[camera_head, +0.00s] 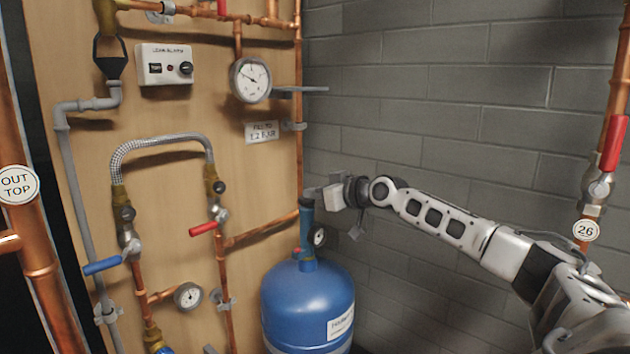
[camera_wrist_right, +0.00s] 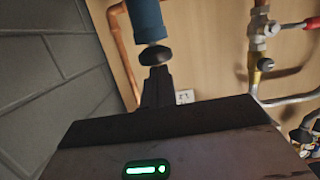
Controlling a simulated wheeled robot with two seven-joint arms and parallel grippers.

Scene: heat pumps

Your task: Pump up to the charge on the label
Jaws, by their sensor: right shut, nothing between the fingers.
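A blue pump body (camera_head: 307,215) stands upright above the blue vessel (camera_head: 300,292), with a small gauge (camera_head: 319,237) beside it. The vessel carries a white label (camera_head: 341,322), too small to read fully. My right gripper (camera_head: 317,193) is at the top of the pump body, shut and empty. In the right wrist view, a dark round knob (camera_wrist_right: 155,55) at the end of the blue cylinder (camera_wrist_right: 146,22) is just beyond the fingertips; I cannot tell if they touch. My left gripper is out of view.
A larger gauge (camera_head: 251,80) and an alarm box (camera_head: 165,65) are on the wooden board. A red lever (camera_head: 203,229) and a blue lever (camera_head: 103,265) stick out below the braided hose (camera_head: 160,146). A grey block wall (camera_head: 430,120) stands behind my arm.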

